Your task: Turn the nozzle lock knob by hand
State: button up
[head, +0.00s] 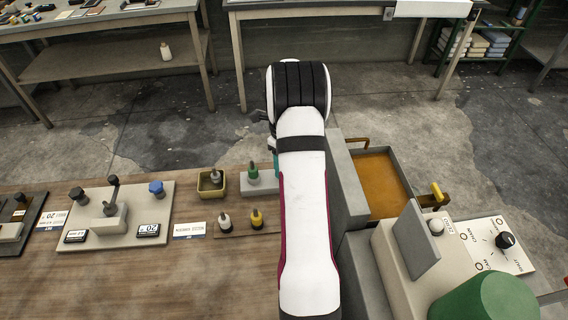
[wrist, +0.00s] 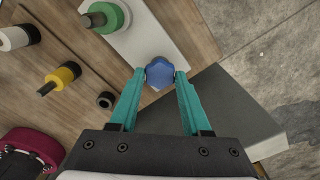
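The blue lobed lock knob (wrist: 159,72) stands on a pale plate (wrist: 140,36) in the wrist view. My gripper (wrist: 160,74) has one teal finger on each side of it. The fingertips look in contact with the knob and leave no clear gap. In the head view my arm covers the knob, and only a sliver of teal finger shows. A green nozzle (wrist: 106,16) stands on the same plate; it also shows in the head view (head: 253,173).
Yellow (head: 257,219) and white (head: 225,222) nozzles stand nearby on a wooden board. A yellow tray (head: 203,190) holds another nozzle. A grey machine body (head: 345,190) rises close on the right. A plate with a lever (head: 111,205) is farther left.

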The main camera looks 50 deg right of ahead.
jog(key=o, duration=0.4)
jog(key=shift+r, duration=3.05)
notch_tip(320, 180, up, 16)
jog(key=a+r+n, duration=0.2)
jog(key=a+n, duration=0.6)
jog(key=a, duration=0.5)
jog(key=s+a+f+n, duration=0.2)
jog(key=s+a+n, duration=0.4)
jog(key=a+n, duration=0.1)
jog(key=s+a+f+n+y, duration=0.1)
jog(key=s+a+f+n, duration=0.2)
jog(key=s+a+n, duration=0.3)
jog(key=s+a+f+n, duration=0.3)
jog(key=s+a+n, duration=0.3)
jog(key=a+n, duration=0.3)
jog(key=shift+a+y, duration=0.4)
jog(key=shift+a, duration=1)
